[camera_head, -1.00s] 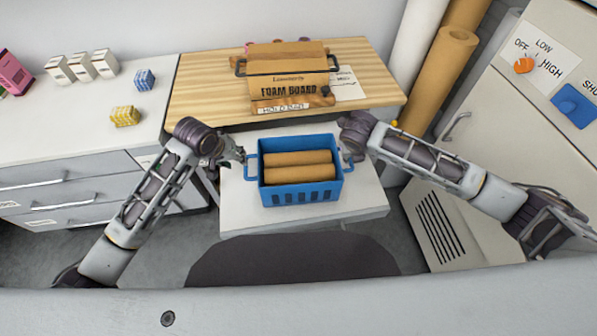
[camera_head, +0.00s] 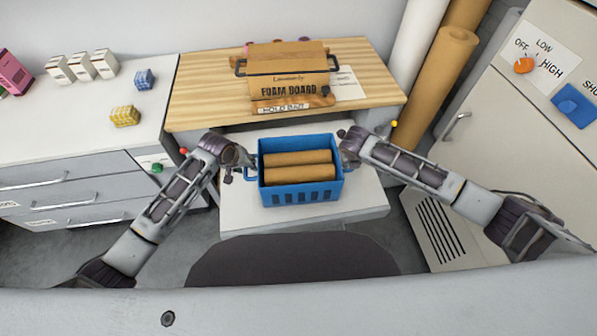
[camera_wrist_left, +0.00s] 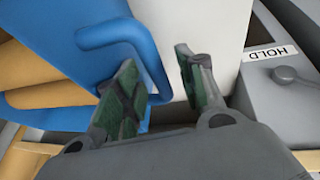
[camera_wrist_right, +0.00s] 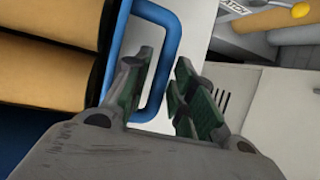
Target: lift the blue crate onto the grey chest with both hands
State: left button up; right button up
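The blue crate (camera_head: 300,194) stands upright on a low white surface (camera_head: 240,216), with brown rolls (camera_head: 298,166) lying in it. It has a loop handle at each end. My left gripper (camera_head: 234,172) is at the crate's left end. In the left wrist view its fingers (camera_wrist_left: 160,85) are open, with the blue handle bar (camera_wrist_left: 152,62) between them. My right gripper (camera_head: 346,153) is at the right end. In the right wrist view its fingers (camera_wrist_right: 162,90) are open around the other handle bar (camera_wrist_right: 166,65). I cannot tell for certain which unit is the grey chest.
A wood-topped bench (camera_head: 200,90) behind holds a foam board box (camera_head: 288,75). A drawer unit (camera_head: 70,170) with small boxes is at left. A cabinet (camera_head: 490,150) with a knob panel and tall rolls (camera_head: 435,85) are at right. The bench's left part is clear.

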pick_arm(q)
jog(key=shift+w+f, duration=0.15)
jog(key=shift+f, duration=0.25)
pick_arm(e)
jog(key=shift+w+f, duration=0.15)
jog(key=shift+f, duration=0.25)
pick_arm(q)
jog(key=shift+d, duration=0.1)
jog(key=c, duration=0.5)
pick_arm(e)
jog(key=c, duration=0.5)
pick_arm(q)
grip_shut()
pick_arm(e)
grip_shut()
jog(key=shift+d, duration=0.1)
pick_arm(q)
jog(key=shift+r, duration=0.1)
pick_arm(e)
jog(key=shift+r, duration=0.1)
